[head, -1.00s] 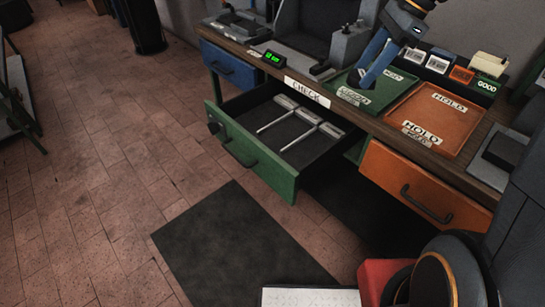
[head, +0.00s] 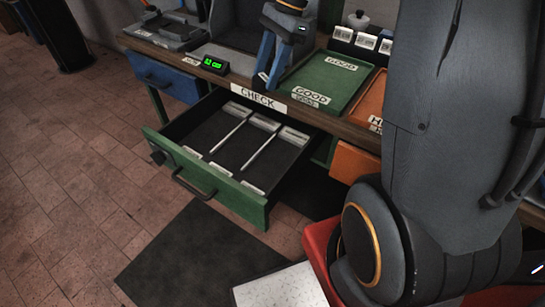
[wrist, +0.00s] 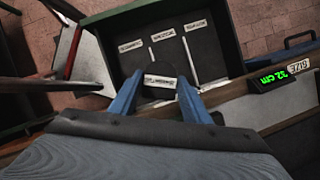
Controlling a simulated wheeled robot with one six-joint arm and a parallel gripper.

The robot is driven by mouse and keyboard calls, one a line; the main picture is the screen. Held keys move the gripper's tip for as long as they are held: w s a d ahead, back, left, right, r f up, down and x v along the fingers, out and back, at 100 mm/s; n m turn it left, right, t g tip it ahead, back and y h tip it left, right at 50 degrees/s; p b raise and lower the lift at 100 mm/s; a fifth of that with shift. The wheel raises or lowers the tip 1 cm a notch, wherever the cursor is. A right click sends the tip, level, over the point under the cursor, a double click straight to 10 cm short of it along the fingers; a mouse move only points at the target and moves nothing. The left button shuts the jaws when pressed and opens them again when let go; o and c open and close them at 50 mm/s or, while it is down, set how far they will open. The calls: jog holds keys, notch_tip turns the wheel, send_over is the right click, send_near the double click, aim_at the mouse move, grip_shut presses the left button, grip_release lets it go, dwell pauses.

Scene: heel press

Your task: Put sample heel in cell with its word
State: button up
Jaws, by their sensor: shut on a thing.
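My gripper (wrist: 157,92) has blue fingers, shut on a dark sample heel (wrist: 152,95) that bears a small white word label, too blurred to read surely. In the head view, my gripper (head: 265,80) is over the bench's front edge by the CHECK sign, and the heel is hard to make out. The open green-fronted drawer (head: 215,188) lies below and in front. Its dark inside is split by two pale dividers into three empty cells, with white word labels at both ends. In the wrist view the drawer (wrist: 215,45) lies beyond the fingertips; the label words are unreadable.
The green GOOD tray (head: 325,85) and an orange tray (head: 370,98) lie on the bench to the right. A green-lit display (head: 214,64) stands at left, above a shut blue drawer (head: 165,77). An orange drawer (head: 355,163) is partly hidden by my arm. Floor before the drawer is open.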

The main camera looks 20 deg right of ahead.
jog(key=s+f+n+b, duration=0.1)
jog(key=s+f, duration=0.1)
jog(key=f, duration=0.5)
jog(key=s+f+n+g+b, duration=0.1)
jog(key=s+f+n+b, duration=0.1)
jog(key=f, duration=0.4)
jog(key=s+f+n+g+b, duration=0.1)
jog(key=s+f+n, duration=0.1)
jog(key=f, duration=0.5)
jog(key=shift+s+a+f+h, duration=0.25)
jog(key=shift+a+f+h, duration=0.05)
jog(key=shift+a, duration=0.05)
jog(key=shift+f, duration=2.55)
jog(key=shift+f, duration=0.1)
jog(key=o, duration=1.2)
